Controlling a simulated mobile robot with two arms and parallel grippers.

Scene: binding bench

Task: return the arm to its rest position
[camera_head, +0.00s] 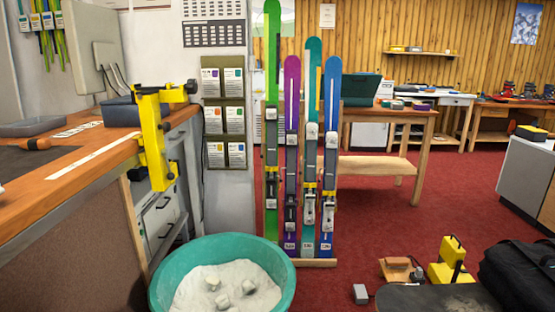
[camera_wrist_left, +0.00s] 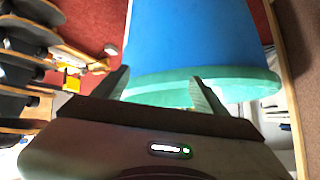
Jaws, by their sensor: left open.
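My left gripper (camera_wrist_left: 160,76) shows only in the left wrist view. Its two dark fingers stand apart with nothing held between them. Just past the fingertips is a large blue shape (camera_wrist_left: 195,35) with a green rim (camera_wrist_left: 240,84). I cannot tell whether the fingers touch it, or whether it is the tub seen from the head. Neither of my arms shows in the head view, and my right gripper is not in view.
A teal tub (camera_head: 285,272) with white material and several lumps stands on the red floor. A yellow clamp (camera_head: 153,135) sits at the edge of the wooden bench (camera_head: 70,170). Several upright skis (camera_head: 272,130) stand behind the tub. A black bag (camera_head: 520,275) lies front right.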

